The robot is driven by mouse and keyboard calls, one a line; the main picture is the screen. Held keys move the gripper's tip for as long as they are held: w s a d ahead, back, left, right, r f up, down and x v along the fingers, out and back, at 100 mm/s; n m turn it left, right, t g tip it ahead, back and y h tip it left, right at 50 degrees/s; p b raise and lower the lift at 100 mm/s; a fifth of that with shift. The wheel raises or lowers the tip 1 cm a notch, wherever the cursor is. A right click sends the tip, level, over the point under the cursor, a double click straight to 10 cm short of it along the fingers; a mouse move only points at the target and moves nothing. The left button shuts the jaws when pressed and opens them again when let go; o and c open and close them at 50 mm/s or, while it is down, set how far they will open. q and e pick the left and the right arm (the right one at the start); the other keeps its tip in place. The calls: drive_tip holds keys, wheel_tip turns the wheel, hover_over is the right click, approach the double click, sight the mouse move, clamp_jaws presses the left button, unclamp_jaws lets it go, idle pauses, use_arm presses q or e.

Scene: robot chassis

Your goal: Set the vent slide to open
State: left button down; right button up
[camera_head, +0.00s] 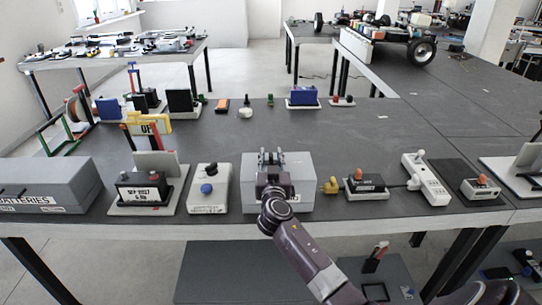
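A light grey box (305,172) stands near the front edge of the table, in the middle of the head view. My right gripper (271,158) is over this box, with its fingers pointing toward the back of the table. The gripper and wrist cover much of the box's top and front. I cannot clearly make out the vent slide or its setting; whether it is on the covered part of the box I cannot tell. My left gripper does not show.
Left of the box is a white unit with a blue knob (206,189). Right of it are a yellow plug (330,185), a black battery-like block (366,184) and a white power strip (425,180). A grey batteries case (45,184) stands far left. The table's middle is mostly clear.

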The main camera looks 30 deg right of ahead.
sight(286, 163)
clamp_jaws()
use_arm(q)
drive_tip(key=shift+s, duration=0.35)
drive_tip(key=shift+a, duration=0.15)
use_arm(e)
drive_tip(key=s+d, duration=0.1)
drive_tip(key=d, duration=0.1)
drive_tip(key=s+d, duration=0.1)
drive_tip(key=shift+s+d, duration=0.15)
drive_tip(key=shift+d, duration=0.25)
drive_tip(key=shift+c, duration=2.1)
unclamp_jaws()
drive_tip(key=o, duration=0.5)
drive_tip(key=shift+s+d, duration=0.1)
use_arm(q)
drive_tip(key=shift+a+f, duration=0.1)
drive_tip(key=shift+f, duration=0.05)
